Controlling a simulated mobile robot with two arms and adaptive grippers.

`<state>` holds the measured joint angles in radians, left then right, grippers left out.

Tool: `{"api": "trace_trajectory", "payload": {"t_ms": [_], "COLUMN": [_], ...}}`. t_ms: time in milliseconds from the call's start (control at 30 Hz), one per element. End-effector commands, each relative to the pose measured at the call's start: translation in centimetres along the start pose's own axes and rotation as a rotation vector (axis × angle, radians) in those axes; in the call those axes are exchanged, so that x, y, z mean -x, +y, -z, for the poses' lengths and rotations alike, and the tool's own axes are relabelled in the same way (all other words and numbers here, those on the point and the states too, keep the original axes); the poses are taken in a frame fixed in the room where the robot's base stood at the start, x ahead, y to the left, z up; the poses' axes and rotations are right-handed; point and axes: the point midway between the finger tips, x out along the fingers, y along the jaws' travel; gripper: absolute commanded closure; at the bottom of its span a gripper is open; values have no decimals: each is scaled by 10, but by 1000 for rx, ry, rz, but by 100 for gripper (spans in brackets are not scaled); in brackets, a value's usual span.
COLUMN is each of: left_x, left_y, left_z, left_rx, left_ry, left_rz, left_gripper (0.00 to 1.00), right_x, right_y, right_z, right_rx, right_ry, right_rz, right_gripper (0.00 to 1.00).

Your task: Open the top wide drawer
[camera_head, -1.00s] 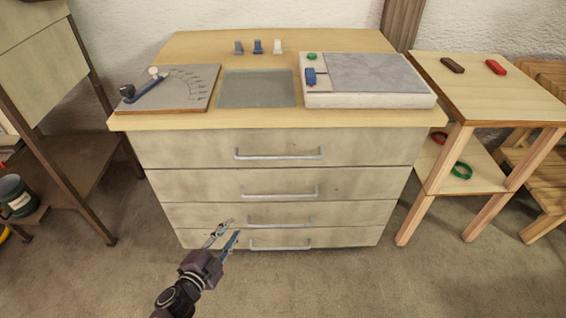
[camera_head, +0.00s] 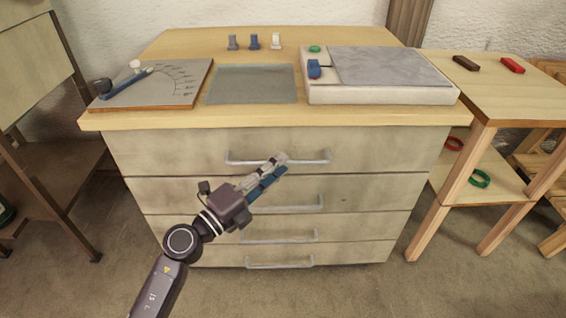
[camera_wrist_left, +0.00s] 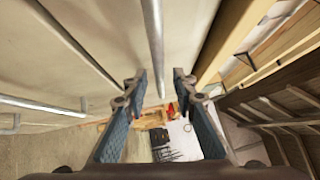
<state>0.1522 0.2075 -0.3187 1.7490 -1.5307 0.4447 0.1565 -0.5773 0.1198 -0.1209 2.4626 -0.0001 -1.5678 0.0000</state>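The top wide drawer (camera_head: 170,150) is shut, flush with the cabinet front under the wooden top. Its bar handle (camera_head: 245,163) is light metal and runs across the middle. My left gripper (camera_head: 280,163) reaches up from below and its fingertips overlap the handle in the head view. In the left wrist view the gripper (camera_wrist_left: 158,82) is open, and the top handle (camera_wrist_left: 155,40) runs between the two spread fingertips. I see no finger pressed on the bar. The right gripper is not in view.
Several shut drawers with bar handles lie below, the second handle (camera_head: 305,207) just under my gripper. The cabinet top (camera_head: 330,115) juts out above. A small wooden table (camera_head: 500,95) stands close on the right, a dark-framed stand (camera_head: 60,160) on the left. Floor in front is clear.

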Motion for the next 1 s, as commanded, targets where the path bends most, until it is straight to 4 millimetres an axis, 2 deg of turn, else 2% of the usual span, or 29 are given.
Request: {"api": "trace_trajectory", "payload": {"t_ms": [100,200,467,500,733,1000], "left_x": [-14,-21,-23,-23,-22,-22], "left_y": [0,1,1,1,1,1], "left_z": [0,0,0,0,0,0], "left_rx": [2,1,2,2,2,2], "left_ry": [0,0,0,0,0,0], "left_rz": [1,0,-1,-1,-1,-1], "left_gripper": [75,75,75,76,100,100], "right_x": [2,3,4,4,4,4], "right_y": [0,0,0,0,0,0], "right_z": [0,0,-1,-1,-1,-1], "right_rx": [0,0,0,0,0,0], "right_ry": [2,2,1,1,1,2], "right_rz": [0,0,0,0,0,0], "right_gripper": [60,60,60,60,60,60]}}
